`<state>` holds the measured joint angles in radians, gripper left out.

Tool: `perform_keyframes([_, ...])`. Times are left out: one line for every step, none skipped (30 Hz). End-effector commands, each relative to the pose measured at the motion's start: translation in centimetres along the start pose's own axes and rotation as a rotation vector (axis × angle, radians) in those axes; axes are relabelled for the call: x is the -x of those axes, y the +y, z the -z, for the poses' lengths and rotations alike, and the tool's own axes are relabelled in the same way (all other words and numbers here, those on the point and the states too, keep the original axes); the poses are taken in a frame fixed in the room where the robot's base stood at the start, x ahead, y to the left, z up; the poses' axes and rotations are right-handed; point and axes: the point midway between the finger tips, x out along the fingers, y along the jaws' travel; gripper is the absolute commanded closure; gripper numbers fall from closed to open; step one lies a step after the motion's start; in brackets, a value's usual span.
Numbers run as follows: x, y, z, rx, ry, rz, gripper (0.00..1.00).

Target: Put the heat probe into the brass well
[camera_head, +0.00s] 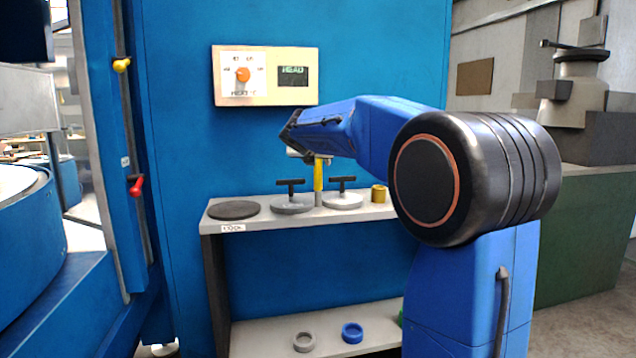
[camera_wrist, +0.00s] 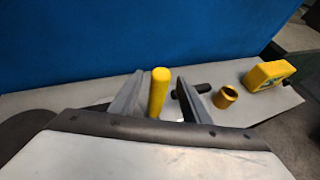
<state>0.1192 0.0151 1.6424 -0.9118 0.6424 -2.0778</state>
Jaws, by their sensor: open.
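The heat probe (camera_head: 319,178) is a yellow upright rod with a grey lower part, on the shelf between two T-handled dies. In the wrist view the probe (camera_wrist: 158,92) stands between my two fingers. My gripper (camera_wrist: 160,97) is open, with a finger on each side of the rod; contact is not clear. In the head view my gripper (camera_head: 311,156) is at the rod's top, partly hidden by my arm. The brass well (camera_head: 379,193) is a short hollow cylinder on the shelf to the right of the probe; it also shows in the wrist view (camera_wrist: 226,97).
The dies, left (camera_head: 291,206) and right (camera_head: 342,201), flank the probe closely. A dark disc (camera_head: 234,210) lies at the shelf's left end. A yellow box (camera_wrist: 268,75) stands right of the well. Grey (camera_head: 304,342) and blue (camera_head: 352,332) rings lie on the lower shelf.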

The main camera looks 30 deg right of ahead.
Motion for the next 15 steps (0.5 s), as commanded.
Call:
perform_keyframes([-0.72,-0.04,0.03,0.000,0.001,0.002,0.57])
perform_keyframes([-1.03,-0.04,0.03,0.000,0.001,0.001,0.57])
perform_keyframes([-1.32,-0.03,0.03,0.000,0.001,0.001,0.57])
perform_keyframes([-1.45,-0.02,0.02,-0.001,0.000,0.000,0.57])
perform_keyframes([-1.51,-0.01,0.01,-0.001,0.000,0.000,0.57])
perform_keyframes([-1.53,-0.01,0.00,-0.001,0.000,0.000,0.57])
perform_keyframes([-1.52,0.00,-0.01,-0.001,0.000,0.000,0.57])
perform_keyframes([-1.50,0.00,0.00,-0.001,0.000,-0.001,0.57])
perform_keyframes([-1.50,0.00,0.00,-0.001,0.000,-0.001,0.57])
perform_keyframes([-1.50,0.01,0.01,-0.001,0.000,0.000,0.57])
perform_keyframes([-1.49,0.01,0.01,-0.001,0.000,-0.001,0.62])
perform_keyframes([-1.49,0.01,0.01,-0.001,0.000,0.000,0.72])
perform_keyframes([-1.49,0.01,0.02,-0.001,0.000,0.000,0.79])
perform_keyframes([-1.48,0.01,0.01,-0.001,0.000,0.000,0.86])
perform_keyframes([-1.48,0.01,0.02,-0.001,0.000,0.000,0.95])
